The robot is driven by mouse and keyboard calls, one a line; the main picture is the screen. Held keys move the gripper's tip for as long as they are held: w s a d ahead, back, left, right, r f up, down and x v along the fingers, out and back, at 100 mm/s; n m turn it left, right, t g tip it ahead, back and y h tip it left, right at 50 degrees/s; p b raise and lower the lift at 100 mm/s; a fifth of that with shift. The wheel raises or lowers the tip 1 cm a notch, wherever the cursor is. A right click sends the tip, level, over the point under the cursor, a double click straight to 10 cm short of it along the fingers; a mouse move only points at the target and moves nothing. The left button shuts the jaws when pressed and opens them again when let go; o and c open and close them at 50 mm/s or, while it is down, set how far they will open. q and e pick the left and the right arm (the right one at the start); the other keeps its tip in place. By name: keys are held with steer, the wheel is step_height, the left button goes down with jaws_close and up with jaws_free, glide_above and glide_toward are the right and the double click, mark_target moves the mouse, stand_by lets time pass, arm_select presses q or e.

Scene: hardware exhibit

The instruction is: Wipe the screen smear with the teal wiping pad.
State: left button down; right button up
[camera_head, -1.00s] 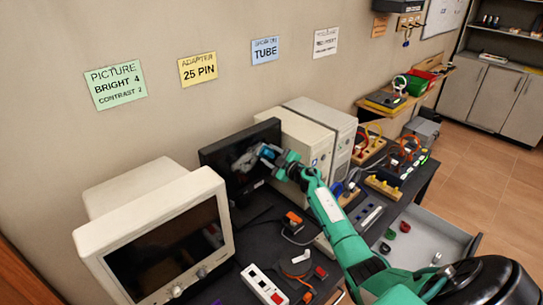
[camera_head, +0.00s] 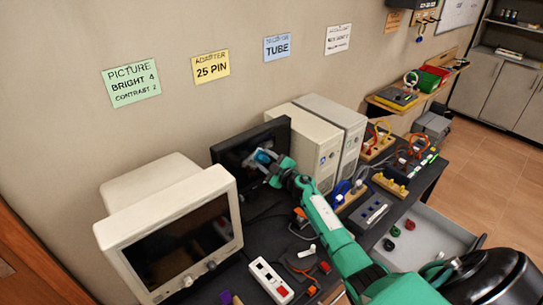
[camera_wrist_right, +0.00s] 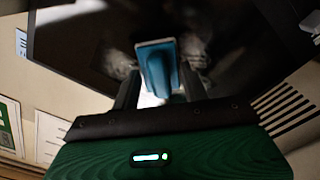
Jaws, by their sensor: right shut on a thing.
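The teal wiping pad (camera_head: 263,156) is between the fingers of my right gripper (camera_head: 270,166), against or very near the dark flat screen (camera_head: 232,158). In the right wrist view the pad (camera_wrist_right: 157,62) is gripped by its handle, between the two dark fingers of the gripper (camera_wrist_right: 158,88). Grey patches of the smear (camera_wrist_right: 118,62) show on the screen to both sides of the pad; the part behind the pad is hidden. I cannot tell whether the pad's face fully touches the screen. My left gripper is not in view.
A cream CRT monitor (camera_head: 180,245) stands at the left, close to the flat screen. Two beige computer towers (camera_head: 305,145) stand just right of it. A power strip (camera_head: 270,280) and cables lie on the dark desk. An open drawer (camera_head: 430,240) juts out at right.

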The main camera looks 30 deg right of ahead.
steer(key=shift+s+a+p, duration=0.15)
steer(key=shift+a+p, duration=0.35)
steer(key=shift+a, duration=0.6)
steer(key=shift+s+a+p, duration=0.15)
steer(key=shift+a+p, duration=0.2)
steer(key=shift+a, duration=0.55)
steer(key=shift+s+a+p, duration=0.1)
steer(key=shift+a+p, duration=0.2)
steer(key=shift+a, duration=0.6)
steer(key=shift+s+a, duration=0.1)
steer(key=shift+a, duration=0.9)
steer(key=shift+r, duration=0.9)
steer(key=shift+w+d+b, duration=0.25)
steer(key=shift+d+b, duration=0.05)
steer(key=shift+d, duration=1.6)
steer(key=shift+w+d+b, duration=0.2)
steer(key=shift+d+b, duration=0.1)
steer(key=shift+d, duration=1.55)
steer(key=shift+w+d+b, duration=0.2)
steer(key=shift+d+b, duration=0.2)
steer(key=shift+d, duration=0.85)
steer(key=shift+w+d+b, duration=0.2)
steer(key=shift+d+b, duration=0.25)
steer(key=shift+d, duration=0.85)
steer(key=shift+w+d+b, duration=0.2)
steer(key=shift+d+b, duration=0.2)
steer(key=shift+d, duration=0.85)
steer(key=shift+s+a, duration=0.1)
